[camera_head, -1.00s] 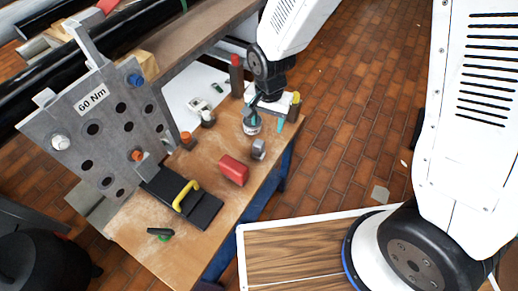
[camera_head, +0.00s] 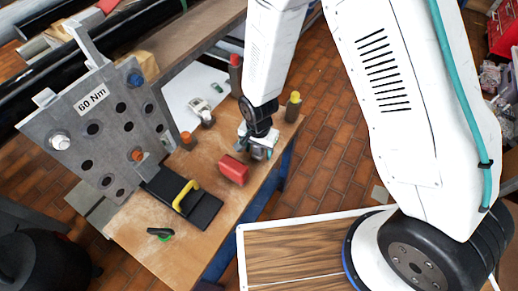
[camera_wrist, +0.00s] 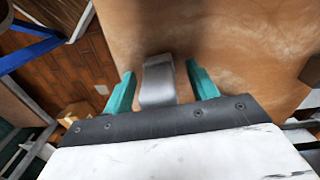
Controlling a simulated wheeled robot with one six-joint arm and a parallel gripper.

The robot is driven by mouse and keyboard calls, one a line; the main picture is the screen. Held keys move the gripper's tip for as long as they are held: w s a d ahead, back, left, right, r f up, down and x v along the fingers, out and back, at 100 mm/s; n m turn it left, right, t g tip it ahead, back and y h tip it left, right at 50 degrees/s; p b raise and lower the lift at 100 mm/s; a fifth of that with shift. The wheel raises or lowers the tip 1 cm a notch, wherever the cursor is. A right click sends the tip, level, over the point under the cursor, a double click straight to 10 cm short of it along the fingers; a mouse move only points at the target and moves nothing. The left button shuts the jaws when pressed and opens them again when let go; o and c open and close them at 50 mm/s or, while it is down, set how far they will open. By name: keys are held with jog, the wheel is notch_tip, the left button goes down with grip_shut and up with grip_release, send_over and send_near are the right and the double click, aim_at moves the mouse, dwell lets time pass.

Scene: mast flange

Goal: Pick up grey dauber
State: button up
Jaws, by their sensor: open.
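The grey dauber (camera_wrist: 157,82) shows in the wrist view as a small grey piece with a rounded top edge, standing over the wooden bench top. My gripper (camera_wrist: 161,72) is open, with one teal finger on each side of the dauber. A gap shows on both sides, wider on the right.
A red block (camera_head: 233,169) lies close to the gripper on the wooden bench (camera_head: 180,250). A yellow-capped cylinder (camera_head: 293,104) stands behind to the right. Orange-capped (camera_head: 187,140) and grey-capped (camera_head: 207,119) pieces stand to the left.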

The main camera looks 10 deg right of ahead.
jog(key=c, duration=1.1)
jog(key=shift+r, duration=0.1)
